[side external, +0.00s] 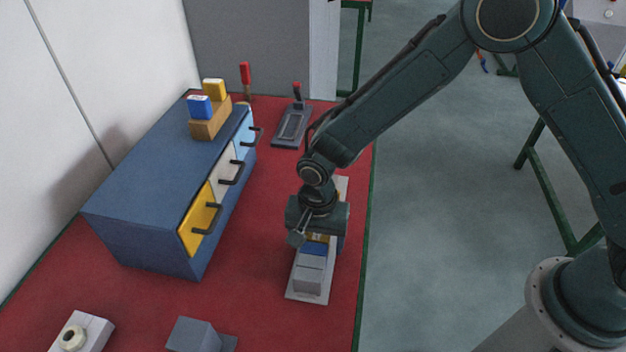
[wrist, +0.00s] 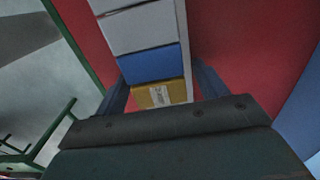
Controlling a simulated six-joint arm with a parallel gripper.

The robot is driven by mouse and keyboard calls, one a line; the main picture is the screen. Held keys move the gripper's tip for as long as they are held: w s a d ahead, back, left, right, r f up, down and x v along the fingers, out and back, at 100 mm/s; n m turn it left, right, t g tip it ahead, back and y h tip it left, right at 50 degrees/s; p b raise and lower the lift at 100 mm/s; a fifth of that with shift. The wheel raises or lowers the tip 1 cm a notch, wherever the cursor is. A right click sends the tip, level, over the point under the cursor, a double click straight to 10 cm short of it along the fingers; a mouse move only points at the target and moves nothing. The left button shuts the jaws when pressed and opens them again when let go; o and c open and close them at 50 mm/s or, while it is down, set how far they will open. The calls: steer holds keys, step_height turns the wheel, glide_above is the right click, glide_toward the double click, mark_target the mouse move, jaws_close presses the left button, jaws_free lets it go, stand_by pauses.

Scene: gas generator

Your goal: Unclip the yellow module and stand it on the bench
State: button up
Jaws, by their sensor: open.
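The yellow module (wrist: 162,95) sits in a row on the pale rail, with a white label on its face. In the wrist view it lies between the two fingers of my open gripper (wrist: 161,82), and I see a small gap or none on each side. The blue module (wrist: 148,66) is beside it, then grey-white modules (wrist: 138,28). In the side view my gripper (side external: 318,235) is over the rail (side external: 310,298) and hides most of the yellow module (side external: 318,238). The blue module (side external: 313,249) shows just in front of it.
The red bench (side external: 250,250) is clear between the rail and the blue drawer cabinet (side external: 145,190). A wooden holder (side external: 208,126) with blue and yellow blocks stands on the cabinet. A grey block (side external: 190,335) and a white fitting (side external: 85,332) are at the front; a dark clamp (side external: 292,125) is behind.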

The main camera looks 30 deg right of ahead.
jaws_close()
steer(key=shift+r, duration=0.25)
stand_by(1.3)
steer(key=shift+r, duration=3.45)
